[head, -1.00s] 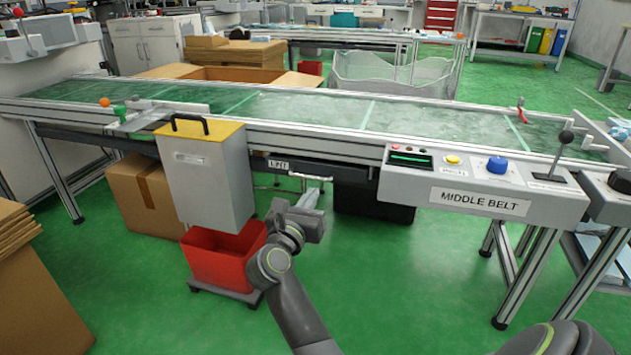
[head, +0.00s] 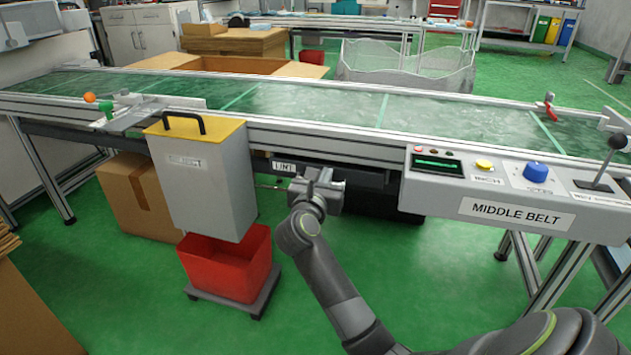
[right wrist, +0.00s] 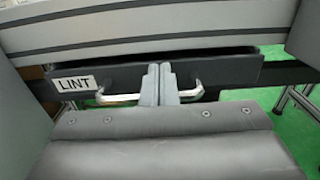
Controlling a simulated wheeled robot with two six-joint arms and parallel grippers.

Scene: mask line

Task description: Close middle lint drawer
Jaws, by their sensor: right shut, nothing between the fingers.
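The dark lint drawer (right wrist: 215,74) with its white LINT label (right wrist: 75,84) is under the middle belt. In the head view its label (head: 284,167) shows left of my right gripper (head: 319,177), which hides much of the front. In the right wrist view my right gripper (right wrist: 158,78) is shut and empty, its fingers together in front of the drawer's middle. They cover the centre of the silver bar handle (right wrist: 190,95). A dark strip shows along the drawer's top edge; I cannot tell how far out the drawer stands, or whether the fingers touch it. My left gripper is not in view.
A grey box with a yellow lid (head: 205,185) hangs left of the drawer, above a red bin (head: 228,268) on a dolly. The MIDDLE BELT control panel (head: 515,195) juts out at right. The green floor in front is mostly clear.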

